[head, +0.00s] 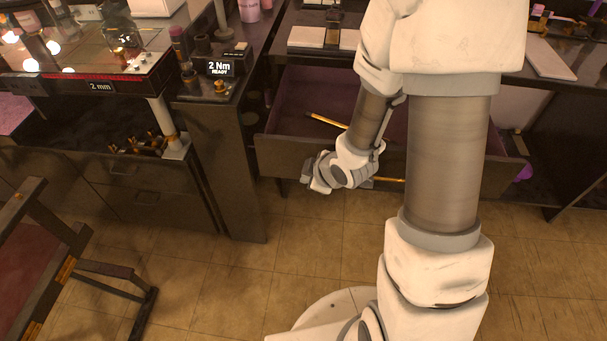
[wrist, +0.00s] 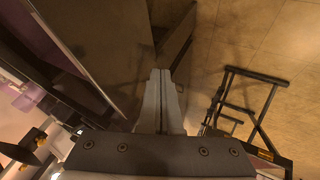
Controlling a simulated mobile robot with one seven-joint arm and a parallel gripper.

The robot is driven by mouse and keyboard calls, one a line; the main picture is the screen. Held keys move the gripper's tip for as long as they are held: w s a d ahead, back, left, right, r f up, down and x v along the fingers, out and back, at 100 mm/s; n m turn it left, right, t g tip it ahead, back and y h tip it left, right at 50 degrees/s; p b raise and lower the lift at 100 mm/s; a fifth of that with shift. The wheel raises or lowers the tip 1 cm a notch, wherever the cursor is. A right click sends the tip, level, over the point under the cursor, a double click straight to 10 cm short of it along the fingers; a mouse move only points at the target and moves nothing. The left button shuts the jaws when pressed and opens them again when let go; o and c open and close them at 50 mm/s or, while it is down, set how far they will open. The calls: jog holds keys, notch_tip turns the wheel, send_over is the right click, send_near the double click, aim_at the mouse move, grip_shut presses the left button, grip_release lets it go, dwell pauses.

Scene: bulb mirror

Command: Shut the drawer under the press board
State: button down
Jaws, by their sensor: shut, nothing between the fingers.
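The drawer (head: 275,152) under the dark desk stands pulled out, its purple-lined inside showing with a yellow pencil-like stick in it. A gold handle (head: 391,180) shows on its front, partly hidden behind my arm. My gripper (head: 308,181) is at the drawer's front, left of the handle; I cannot tell whether it touches. In the wrist view its two fingers (wrist: 160,75) are together, with nothing between them. A dark panel edge (wrist: 178,42) lies just beyond the fingertips there. I cannot tell for sure which item is the press board; pale flat plates (head: 306,37) lie on the desk above.
A narrow dark cabinet with a "2 Nm READY" display (head: 219,68) stands left of the drawer. A dark folding frame (head: 75,250) stands at the lower left, also showing in the wrist view (wrist: 243,105). The tiled floor (head: 235,285) before the drawer is clear.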

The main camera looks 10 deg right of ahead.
jog(key=shift+f+b, duration=0.35)
jog(key=shift+b, duration=0.05)
jog(key=b, duration=0.1)
send_near(297, 170)
jog(key=x, duration=0.4)
jog(key=shift+w+a+f, duration=0.1)
jog(key=shift+f, duration=0.1)
